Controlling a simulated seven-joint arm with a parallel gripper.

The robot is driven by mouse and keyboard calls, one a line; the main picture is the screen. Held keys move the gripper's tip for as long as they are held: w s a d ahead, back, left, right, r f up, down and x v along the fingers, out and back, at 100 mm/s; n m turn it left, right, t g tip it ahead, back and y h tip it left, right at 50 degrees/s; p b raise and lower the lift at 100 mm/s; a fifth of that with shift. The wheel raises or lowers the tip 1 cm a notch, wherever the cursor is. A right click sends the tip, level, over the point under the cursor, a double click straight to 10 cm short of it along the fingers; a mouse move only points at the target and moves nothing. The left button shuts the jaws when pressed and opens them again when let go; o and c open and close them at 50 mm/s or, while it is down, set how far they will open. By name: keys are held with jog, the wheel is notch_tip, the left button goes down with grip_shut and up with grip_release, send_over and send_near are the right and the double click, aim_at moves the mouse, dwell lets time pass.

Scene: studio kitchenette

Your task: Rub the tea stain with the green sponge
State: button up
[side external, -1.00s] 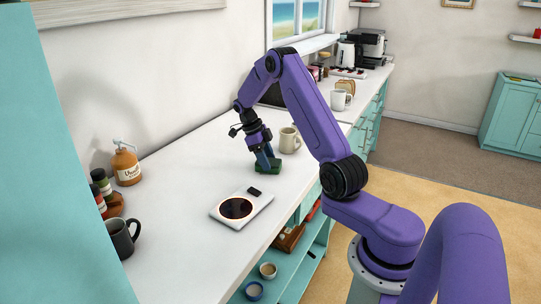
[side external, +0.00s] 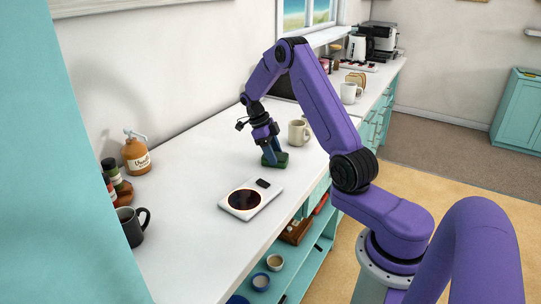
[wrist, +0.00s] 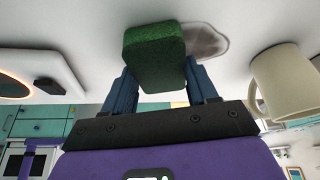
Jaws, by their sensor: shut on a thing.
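My gripper (side external: 270,146) points down at the white counter and is shut on the green sponge (side external: 274,160). In the wrist view the sponge (wrist: 155,58) sits between the two blue fingers of my gripper (wrist: 163,85). The sponge is at the counter surface; I cannot tell how firmly it presses. The tea stain (wrist: 212,40) is a pale brownish patch beside the sponge, with its left part hidden behind it. I cannot make out the stain in the side view.
A cream mug (side external: 299,133) stands close behind the sponge and also shows in the wrist view (wrist: 285,84). A white hot plate (side external: 266,196) lies in front. A dark mug (side external: 131,227) and an orange bottle (side external: 136,156) stand left. The counter between is clear.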

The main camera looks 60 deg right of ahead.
jog(key=shift+d, duration=4.1)
jog(key=shift+s+a, duration=0.1)
jog(key=shift+a, duration=5.6)
jog(key=shift+d, duration=5.8)
notch_tip(320, 180, up, 8)
jog(key=shift+a, duration=0.1)
